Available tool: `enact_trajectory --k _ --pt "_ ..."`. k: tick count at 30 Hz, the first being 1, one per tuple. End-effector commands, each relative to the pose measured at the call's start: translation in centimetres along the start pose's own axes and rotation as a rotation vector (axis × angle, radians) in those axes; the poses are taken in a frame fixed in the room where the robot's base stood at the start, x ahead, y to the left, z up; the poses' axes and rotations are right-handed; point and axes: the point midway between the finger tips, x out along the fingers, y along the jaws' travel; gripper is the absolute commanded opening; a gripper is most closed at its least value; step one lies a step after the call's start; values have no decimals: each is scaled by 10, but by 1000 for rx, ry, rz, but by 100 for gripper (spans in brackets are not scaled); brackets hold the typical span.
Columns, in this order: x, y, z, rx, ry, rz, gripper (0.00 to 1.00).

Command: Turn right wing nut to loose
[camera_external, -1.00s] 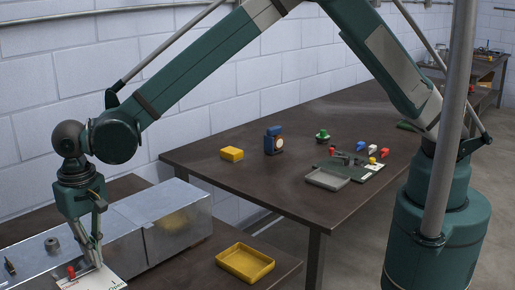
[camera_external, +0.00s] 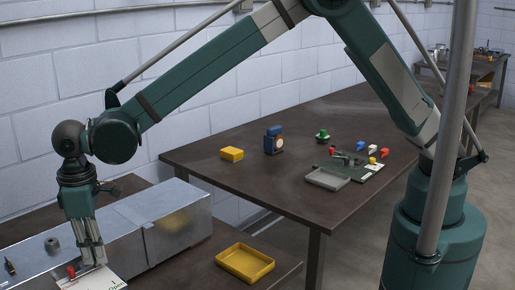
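My gripper (camera_external: 91,264) points straight down at the lower left, with its fingertips low over a white plate (camera_external: 112,284) with dark lettering and a red mark. A small red part (camera_external: 71,271) stands just left of the fingertips; whether it is a wing nut is too small to tell. No right wing nut can be made out; the fingers cover the spot under them. I cannot tell whether the fingers are closed on anything.
A grey metal duct (camera_external: 178,222) lies along the bench behind my gripper, with a dark round knob (camera_external: 52,245) on its left part. A yellow tray (camera_external: 244,263) sits to the right. A second table (camera_external: 250,184) holds a yellow box (camera_external: 231,154), a blue device (camera_external: 273,140) and a grey tray (camera_external: 327,179).

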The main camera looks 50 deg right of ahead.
Motion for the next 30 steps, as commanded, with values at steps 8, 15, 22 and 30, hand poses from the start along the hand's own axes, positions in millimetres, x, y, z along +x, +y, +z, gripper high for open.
enact_trajectory --k 8,15,22,30 --pt "1 0 -1 -260 2 1 0" --pt "0 0 -1 -453 3 1 0" --pt "-1 0 -1 -565 3 1 0" --pt "-1 0 -2 -607 3 1 0"
